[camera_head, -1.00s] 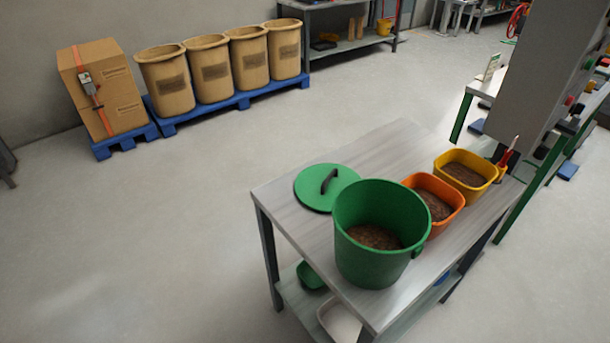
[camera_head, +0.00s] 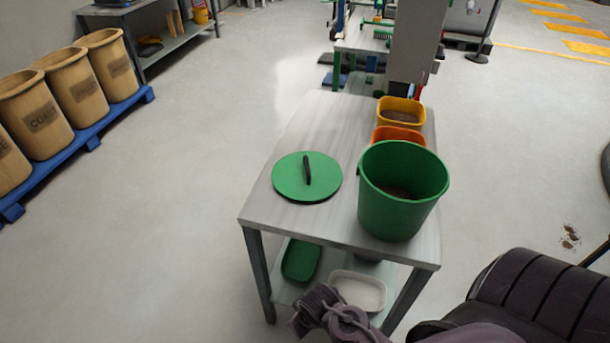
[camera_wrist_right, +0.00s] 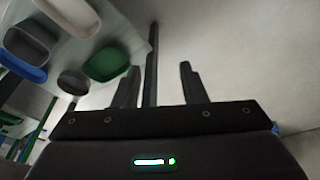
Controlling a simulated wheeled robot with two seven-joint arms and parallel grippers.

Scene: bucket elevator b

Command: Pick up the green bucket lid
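The green bucket lid (camera_head: 307,177) is a flat round disc with a dark upright handle (camera_head: 307,171). It lies on the left part of the grey table top (camera_head: 325,115), beside the green bucket (camera_head: 402,190), which holds brown material. My right gripper (camera_head: 318,308) is low at the bottom of the head view, in front of the table and below its top, well apart from the lid. In the right wrist view its two fingers (camera_wrist_right: 160,70) are spread with nothing held between them; a table leg shows behind them. My left gripper is in neither view.
An orange bin (camera_head: 398,138) and a yellow bin (camera_head: 402,110) stand behind the bucket. A green tray (camera_head: 300,260) and a white tray (camera_head: 358,290) sit on the lower shelf. Beige barrels on a blue pallet (camera_head: 90,138) stand at left. Floor left of the table is clear.

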